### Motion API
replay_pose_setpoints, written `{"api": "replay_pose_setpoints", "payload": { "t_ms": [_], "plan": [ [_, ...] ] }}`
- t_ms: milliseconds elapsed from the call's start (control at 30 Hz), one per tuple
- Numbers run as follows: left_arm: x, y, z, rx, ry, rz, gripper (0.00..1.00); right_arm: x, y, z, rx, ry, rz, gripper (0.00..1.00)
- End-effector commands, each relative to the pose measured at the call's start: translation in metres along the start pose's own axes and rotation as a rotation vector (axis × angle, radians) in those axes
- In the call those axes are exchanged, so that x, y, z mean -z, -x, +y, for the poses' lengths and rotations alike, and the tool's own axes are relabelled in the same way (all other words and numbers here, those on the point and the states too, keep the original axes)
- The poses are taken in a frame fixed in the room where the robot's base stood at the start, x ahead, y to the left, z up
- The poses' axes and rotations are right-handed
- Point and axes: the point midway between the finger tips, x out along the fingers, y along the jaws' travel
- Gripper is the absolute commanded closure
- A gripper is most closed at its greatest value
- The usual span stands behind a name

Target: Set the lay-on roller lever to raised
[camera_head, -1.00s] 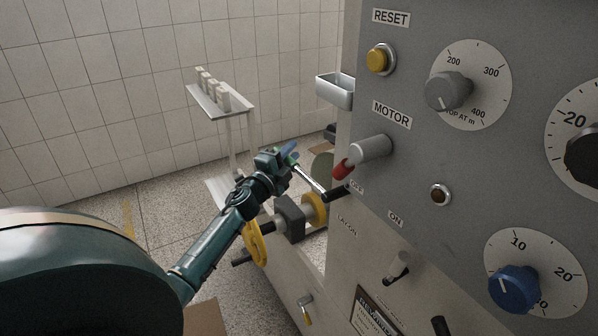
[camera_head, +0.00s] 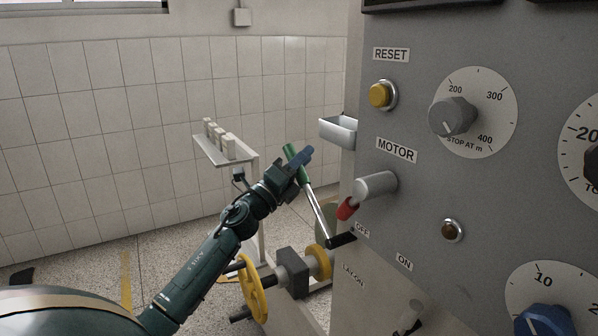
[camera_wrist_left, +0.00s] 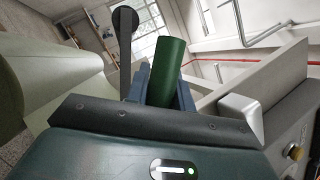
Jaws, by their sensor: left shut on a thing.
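The lay-on roller lever is a metal rod (camera_head: 316,205) with a green grip (camera_head: 291,152) at its upper end and a dark foot at the machine's side. In the head view it stands steeply, leaning up and to the left. My left gripper (camera_head: 300,163) is shut on the green grip, whose end sticks out past the fingers. In the left wrist view the green grip (camera_wrist_left: 167,72) sits between the blue fingers. The lower rod is hidden there. My right gripper is not in view.
A small shelf (camera_head: 222,152) stands behind.

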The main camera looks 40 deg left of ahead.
Motion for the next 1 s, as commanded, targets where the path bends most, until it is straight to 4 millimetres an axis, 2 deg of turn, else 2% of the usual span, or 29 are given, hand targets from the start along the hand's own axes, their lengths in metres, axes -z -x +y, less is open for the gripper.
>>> {"api": "replay_pose_setpoints", "payload": {
  "t_ms": [100, 567, 600, 833, 1000],
  "plan": [
    [-0.0036, -0.0016, -0.0061, 0.012, -0.016, -0.006, 1.00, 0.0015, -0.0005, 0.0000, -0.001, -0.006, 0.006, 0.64],
    [-0.0030, -0.0022, -0.0089, 0.018, -0.029, -0.002, 1.00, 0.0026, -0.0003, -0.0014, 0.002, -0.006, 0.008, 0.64],
    [-0.0030, -0.0022, -0.0090, 0.018, -0.029, -0.002, 0.73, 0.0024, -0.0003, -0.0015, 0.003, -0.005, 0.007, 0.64],
    [-0.0015, -0.0016, -0.0071, 0.015, -0.025, 0.000, 0.55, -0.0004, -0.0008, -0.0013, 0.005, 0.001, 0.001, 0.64],
    [-0.0003, -0.0010, -0.0053, 0.012, -0.022, 0.001, 0.55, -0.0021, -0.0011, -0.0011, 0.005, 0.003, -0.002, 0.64]
  ]
}}
